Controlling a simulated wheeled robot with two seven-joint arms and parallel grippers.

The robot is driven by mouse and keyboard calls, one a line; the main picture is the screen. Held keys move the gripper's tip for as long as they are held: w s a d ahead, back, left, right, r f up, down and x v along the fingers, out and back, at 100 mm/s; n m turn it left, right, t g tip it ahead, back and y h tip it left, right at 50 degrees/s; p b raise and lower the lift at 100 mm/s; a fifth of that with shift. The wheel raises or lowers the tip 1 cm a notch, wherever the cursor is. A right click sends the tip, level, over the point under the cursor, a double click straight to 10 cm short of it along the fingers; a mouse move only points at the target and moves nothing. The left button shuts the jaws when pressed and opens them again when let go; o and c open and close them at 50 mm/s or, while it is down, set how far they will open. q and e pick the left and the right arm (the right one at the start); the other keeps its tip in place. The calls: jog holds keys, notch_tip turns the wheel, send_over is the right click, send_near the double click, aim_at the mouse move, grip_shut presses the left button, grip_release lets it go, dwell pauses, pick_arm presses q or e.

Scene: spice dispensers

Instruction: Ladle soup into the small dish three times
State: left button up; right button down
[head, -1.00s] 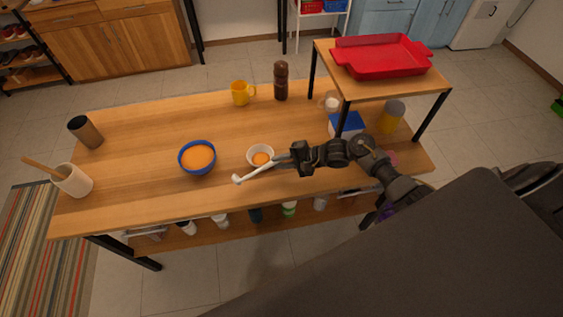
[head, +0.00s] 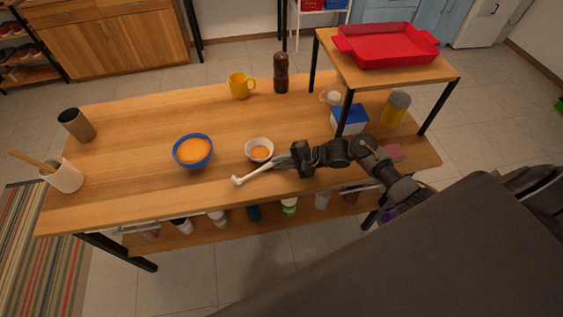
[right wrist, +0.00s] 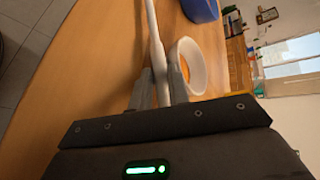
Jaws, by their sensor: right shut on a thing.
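A blue bowl (head: 193,151) with orange soup stands left of the middle of the table. A small white dish (head: 259,150) to its right has some orange soup in it. My right gripper (head: 284,162) is shut on the white ladle (head: 254,172), just right of and in front of the dish. The ladle reaches left, its head near the front edge of the table; whether soup is in it I cannot tell. In the right wrist view the ladle handle (right wrist: 154,35) runs between the fingers, beside the white dish (right wrist: 190,65). My left gripper is not in view.
A yellow mug (head: 240,86) and a dark pepper mill (head: 281,74) stand at the back. A raised shelf with a red tray (head: 388,46) is at the right, with a yellow-bodied container (head: 396,109) below. A utensil holder (head: 63,175) is at the left.

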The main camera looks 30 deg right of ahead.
jog(key=c, duration=1.3)
grip_release()
jog(key=shift+c, duration=0.2)
jog(key=shift+o, duration=0.4)
jog(key=shift+s, duration=0.1)
jog(key=shift+s+f, duration=0.1)
jog(key=shift+f, duration=0.1)
jog(key=shift+s+d+r, duration=0.15)
jog(key=shift+s+d, duration=0.05)
jog(key=shift+d, duration=0.2)
jog(key=v, duration=1)
jog(key=shift+w+a+r, duration=0.1)
jog(key=shift+w+r, duration=0.05)
jog(key=shift+r, duration=0.2)
